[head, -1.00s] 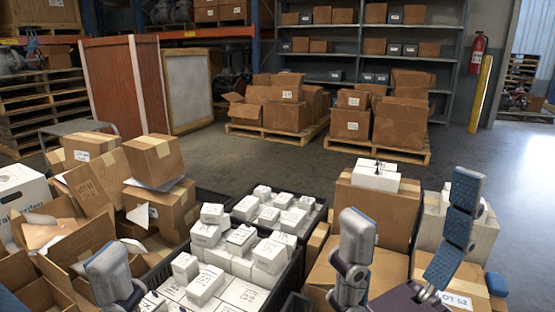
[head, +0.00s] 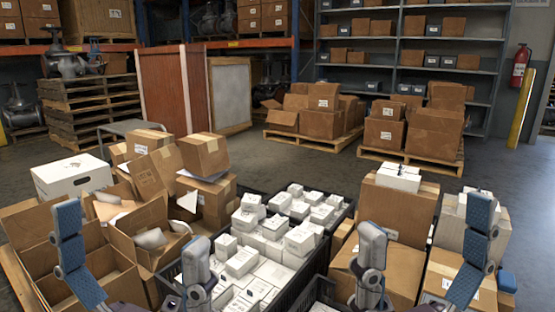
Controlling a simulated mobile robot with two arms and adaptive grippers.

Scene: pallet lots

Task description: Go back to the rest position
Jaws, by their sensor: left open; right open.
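My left gripper (head: 132,224) is at the lower left. Its two fingers stand up wide apart, with nothing between them but the view of open cardboard cartons (head: 138,238) behind. My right gripper (head: 426,214) is at the lower right. Its fingers are also wide apart and empty, in front of stacked cardboard boxes (head: 395,212). The palms of both grippers are cut off by the bottom edge.
Black crates (head: 312,268) of small white boxes (head: 272,251) lie between the grippers. A white carton (head: 72,176) is at the left; flat white boxes (head: 398,176) top the right stack. Beyond is open floor (head: 290,165), then loaded pallets (head: 400,158) and shelving (head: 400,62).

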